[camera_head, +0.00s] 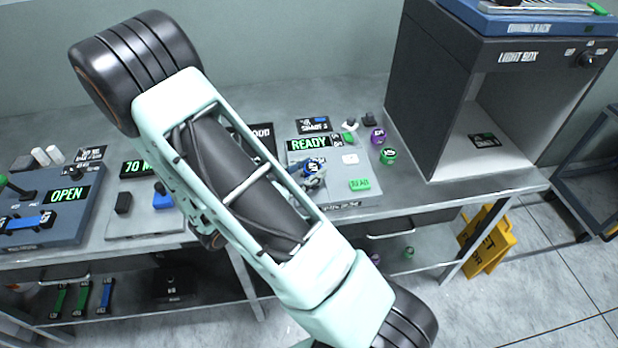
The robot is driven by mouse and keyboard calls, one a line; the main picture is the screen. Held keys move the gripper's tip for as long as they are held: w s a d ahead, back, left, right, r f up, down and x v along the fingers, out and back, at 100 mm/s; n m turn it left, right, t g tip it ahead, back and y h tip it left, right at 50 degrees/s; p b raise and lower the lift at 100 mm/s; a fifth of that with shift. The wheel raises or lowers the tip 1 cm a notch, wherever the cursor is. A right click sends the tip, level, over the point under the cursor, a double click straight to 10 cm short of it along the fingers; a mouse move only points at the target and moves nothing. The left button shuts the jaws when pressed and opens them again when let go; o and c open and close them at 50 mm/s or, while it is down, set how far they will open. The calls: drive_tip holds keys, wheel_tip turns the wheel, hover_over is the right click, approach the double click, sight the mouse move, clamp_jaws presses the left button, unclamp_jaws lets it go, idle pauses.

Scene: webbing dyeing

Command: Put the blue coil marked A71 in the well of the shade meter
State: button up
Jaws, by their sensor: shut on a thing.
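The shade meter (368,199) is a pale grey box on the bench, right of my arm. Its display (309,142) reads READY in green, and a green READ button (360,184) is at its front right. My gripper (313,175) is at the left part of the meter, mostly hidden behind my arm. It is shut on a small blue coil (314,166) with a white label too small to read surely. The coil is at or just above the meter's top. The well is hidden, so I cannot tell whether the coil is inside it.
A purple coil (377,136) and a green coil (388,156) stand right of the meter. The light box (430,110) rises beyond them. A control unit reading OPEN (68,195) is at the left. My arm crosses the middle. A yellow floor sign (487,243) stands below the bench.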

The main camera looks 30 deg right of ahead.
drive_tip(key=shift+w+d+f, duration=0.15)
drive_tip(key=shift+d+f, duration=0.05)
drive_tip(key=shift+f, duration=1.65)
drive_tip(key=shift+f, duration=0.2)
drive_tip(key=o, duration=1.1)
drive_tip(key=shift+r, duration=0.15)
